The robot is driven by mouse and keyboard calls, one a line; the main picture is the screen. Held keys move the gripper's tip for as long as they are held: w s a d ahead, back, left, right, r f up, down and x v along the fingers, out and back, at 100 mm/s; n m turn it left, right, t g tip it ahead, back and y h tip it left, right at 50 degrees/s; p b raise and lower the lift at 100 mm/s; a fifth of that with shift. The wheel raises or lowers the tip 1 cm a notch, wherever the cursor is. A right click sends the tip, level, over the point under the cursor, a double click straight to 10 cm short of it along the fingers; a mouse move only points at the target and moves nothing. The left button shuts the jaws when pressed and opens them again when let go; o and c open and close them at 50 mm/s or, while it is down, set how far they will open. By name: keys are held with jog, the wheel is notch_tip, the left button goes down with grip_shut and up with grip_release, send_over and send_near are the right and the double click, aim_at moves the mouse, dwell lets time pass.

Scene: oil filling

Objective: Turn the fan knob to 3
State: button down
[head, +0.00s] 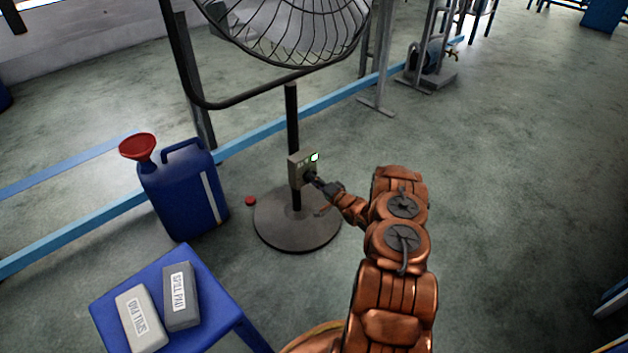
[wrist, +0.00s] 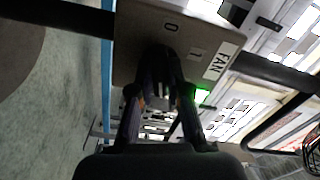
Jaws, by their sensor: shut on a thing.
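The fan's control box (head: 301,168) is a small beige box on the fan's black pole, with a lit green-white lamp at its upper right. In the wrist view the box face (wrist: 135,35) shows a "FAN" label, a "0" mark and a "1" mark, with a green light (wrist: 202,95) at its edge. My gripper (head: 313,179) is at the front of the box. In the wrist view my gripper (wrist: 162,58) has its fingers closed together on the knob against the box face. The fingers hide the knob and its pointer, so I cannot tell its setting.
The fan (head: 290,30) stands on a round base (head: 270,222). A blue jerrycan (head: 180,195) with a red funnel (head: 137,147) is to its left. A blue stool (head: 215,300) holds two spill pad packs (head: 180,295).

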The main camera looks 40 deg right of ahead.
jog(key=shift+w+r+m, duration=0.2)
jog(key=shift+r+m, duration=0.1)
jog(key=shift+m, duration=0.5)
jog(key=shift+w+r+m, duration=0.2)
jog(key=shift+r+m, duration=0.05)
jog(key=shift+m, duration=0.55)
jog(key=c, duration=1.5)
grip_release()
jog(key=o, duration=0.4)
jog(key=shift+f, duration=0.2)
jog(key=shift+s+f+m, duration=0.3)
jog(key=shift+d, duration=0.1)
